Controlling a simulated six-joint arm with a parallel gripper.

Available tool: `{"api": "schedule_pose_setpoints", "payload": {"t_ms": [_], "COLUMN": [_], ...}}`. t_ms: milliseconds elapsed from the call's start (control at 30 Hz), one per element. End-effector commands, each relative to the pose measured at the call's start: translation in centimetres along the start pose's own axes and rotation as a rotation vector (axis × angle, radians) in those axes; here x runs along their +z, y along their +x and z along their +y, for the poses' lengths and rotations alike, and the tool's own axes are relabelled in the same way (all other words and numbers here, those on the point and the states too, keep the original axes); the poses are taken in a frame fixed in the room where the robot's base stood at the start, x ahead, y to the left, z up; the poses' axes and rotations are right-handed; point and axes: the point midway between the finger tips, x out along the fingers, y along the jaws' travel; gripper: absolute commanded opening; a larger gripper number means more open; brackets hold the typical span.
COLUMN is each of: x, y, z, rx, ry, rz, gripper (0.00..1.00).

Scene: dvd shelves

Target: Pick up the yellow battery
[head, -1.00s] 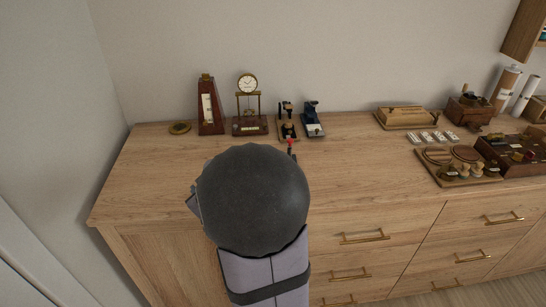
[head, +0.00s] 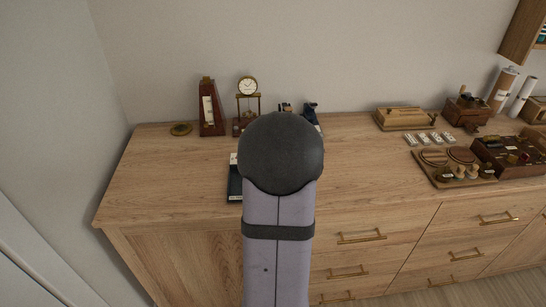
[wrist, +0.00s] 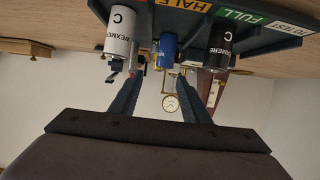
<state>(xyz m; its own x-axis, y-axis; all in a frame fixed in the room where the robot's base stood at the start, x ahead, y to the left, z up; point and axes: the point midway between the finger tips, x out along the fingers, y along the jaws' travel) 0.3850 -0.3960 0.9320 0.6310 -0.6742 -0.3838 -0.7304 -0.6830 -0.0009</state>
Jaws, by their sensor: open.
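The wrist view looks upside down and shows a dark tray (wrist: 270,40) with coloured labels, including HALF and FULL. A white C battery (wrist: 121,32), a smaller blue battery (wrist: 167,48) and a black C battery (wrist: 220,40) show at the tray. My gripper (wrist: 158,75) is open, its two dark fingers reaching toward the tray. The blue battery shows in the gap between the fingertips; I see no grip on it. In the head view the tray (head: 235,185) is mostly behind my arm, and the gripper is hidden.
A metronome (head: 210,108) and a gold clock (head: 247,88) stand at the back, with a brass ring (head: 181,129) to their left. A wooden box (head: 405,118) and a board with round pieces (head: 452,170) lie to the right.

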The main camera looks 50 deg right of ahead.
Motion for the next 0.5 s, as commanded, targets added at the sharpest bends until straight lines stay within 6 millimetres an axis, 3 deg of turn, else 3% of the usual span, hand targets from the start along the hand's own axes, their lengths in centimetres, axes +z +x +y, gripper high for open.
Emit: {"api": "schedule_pose_setpoints", "payload": {"t_ms": [267,500], "x": [0.0,0.0], "y": [0.6,2.8], "z": [0.0,0.1], "rx": [-0.001,-0.001], "ry": [-0.001,-0.001], "rz": [0.000,-0.001], "gripper": [0.43,0.43]}}
